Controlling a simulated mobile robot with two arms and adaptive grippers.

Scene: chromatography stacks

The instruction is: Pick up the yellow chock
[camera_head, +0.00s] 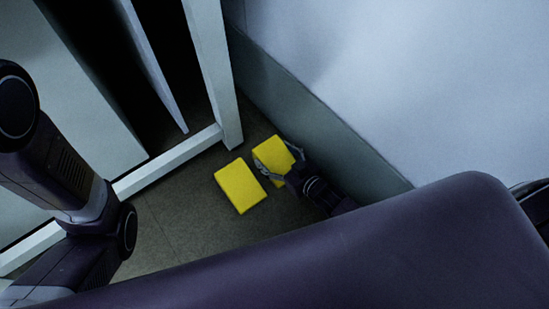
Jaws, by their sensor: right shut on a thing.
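Two yellow chocks show in the head view, near the corner between the white frame and the wall. One yellow chock (240,186) lies on the floor on the left, apart from my gripper. The other yellow chock (272,153) is between the fingers of my right gripper (276,168), which is shut on it. I cannot tell whether this chock is raised off the floor. The right wrist reaches in from the lower right, and the rest of that arm is mostly hidden. My left arm shows at the left, but its gripper is not in view.
A white frame (214,75) with an upright post and a low rail stands close on the left. A pale wall with a grey skirting (310,120) runs close along the right. Bare floor (185,215) lies in front of the rail.

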